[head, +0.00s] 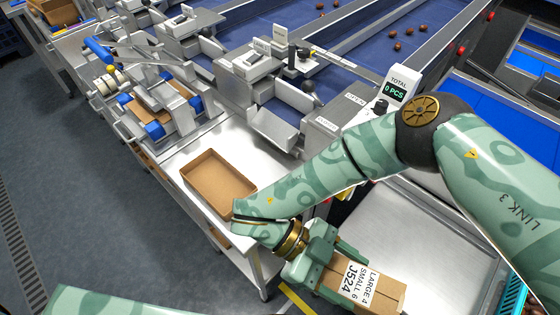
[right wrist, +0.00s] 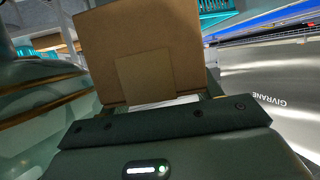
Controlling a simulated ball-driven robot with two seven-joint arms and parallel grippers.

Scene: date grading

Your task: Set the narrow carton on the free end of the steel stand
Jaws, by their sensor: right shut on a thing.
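The narrow carton (head: 385,291) is brown cardboard with a white label reading "LARGE 4 SMALL 6 J524". My right gripper (head: 318,262) is shut on it and holds it at the bottom centre of the head view, right of the steel stand (head: 178,160). In the right wrist view the carton (right wrist: 140,45) rises beyond the dark gripper edge (right wrist: 170,122). An open, empty-looking brown carton (head: 220,178) sits on the stand. My right forearm hides part of the stand's near end. My left gripper is out of view.
A taping machine with blue rollers (head: 155,130) stands beyond the stand's far end. Weighing units and a "TOTAL 0 PCS" display (head: 396,88) line the back. A bare steel surface (head: 430,235) lies right of my gripper. Dark floor is clear at left.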

